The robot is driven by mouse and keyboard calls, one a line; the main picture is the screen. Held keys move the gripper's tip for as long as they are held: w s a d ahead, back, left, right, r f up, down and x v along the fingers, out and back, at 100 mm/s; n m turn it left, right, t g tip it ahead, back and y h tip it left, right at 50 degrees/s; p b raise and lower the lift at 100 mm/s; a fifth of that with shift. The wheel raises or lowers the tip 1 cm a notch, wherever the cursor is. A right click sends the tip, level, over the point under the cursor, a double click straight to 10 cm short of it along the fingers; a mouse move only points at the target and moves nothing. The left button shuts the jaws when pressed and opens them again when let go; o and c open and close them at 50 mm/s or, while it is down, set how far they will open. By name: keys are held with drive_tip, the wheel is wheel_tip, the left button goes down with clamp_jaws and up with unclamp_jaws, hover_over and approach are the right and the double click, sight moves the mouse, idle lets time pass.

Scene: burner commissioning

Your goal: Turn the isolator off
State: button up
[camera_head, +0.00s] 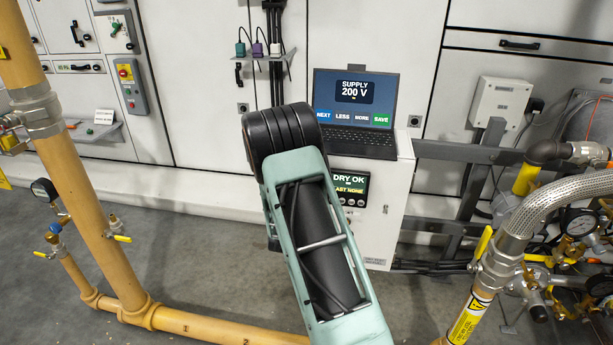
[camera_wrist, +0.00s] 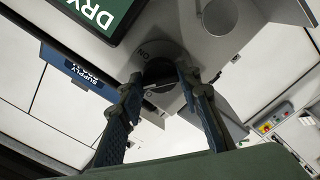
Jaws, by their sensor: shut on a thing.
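In the wrist view a dark rotary knob (camera_wrist: 160,68), seemingly the isolator, sits on a grey plate with "ON" lettering beside it. My gripper (camera_wrist: 160,77) has its two blue-grey fingers on either side of the knob and is shut on it. The fingers partly cover the knob and its markings, so its exact position cannot be read. In the head view my arm hides the gripper and the knob.
A laptop (camera_head: 354,100) reading "SUPPLY 200 V" stands on the white cabinet (camera_head: 375,225). A display (camera_head: 350,187) reads "DRY OK, LAST NONE". Yellow pipes (camera_head: 85,190) stand left, and valves and a braided hose (camera_head: 545,205) right. A button box (camera_head: 131,88) is on the left wall.

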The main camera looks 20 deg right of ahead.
drive_tip(key=shift+d+r+n+p, duration=0.1)
drive_tip(key=shift+n+p, duration=0.25)
drive_tip(key=shift+n, duration=3.15)
drive_tip(key=o, duration=1.2)
drive_tip(key=shift+c, duration=0.2)
drive_tip(key=shift+s, duration=0.1)
drive_tip(key=v, duration=1.2)
